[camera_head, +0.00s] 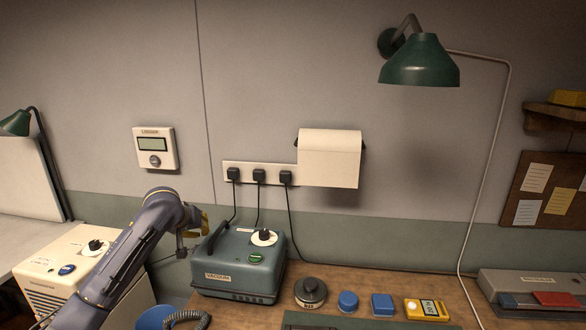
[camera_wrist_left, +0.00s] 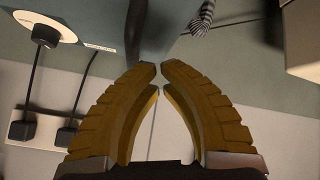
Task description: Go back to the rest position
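My left arm comes in from the lower left in the head view. Its gripper, with yellow fingers (camera_head: 205,223), is by the left end of the green-grey vacuum unit (camera_head: 235,276), near its dark handle, and partly hidden by the wrist. In the left wrist view the tips of the left gripper (camera_wrist_left: 159,70) almost meet, with a sliver of gap and nothing seen between them. The dark handle (camera_wrist_left: 139,30) shows beyond the tips; I cannot tell whether they touch it. My right gripper is in neither view.
A cream cabinet (camera_head: 52,262) stands left, under my arm. A blue round item with a grey hose (camera_head: 185,318) is at the bottom. On the bench are a dark round knob unit (camera_head: 310,292), blue pieces (camera_head: 382,304) and a yellow meter (camera_head: 427,310). A green lamp (camera_head: 420,63) overhangs upper right.

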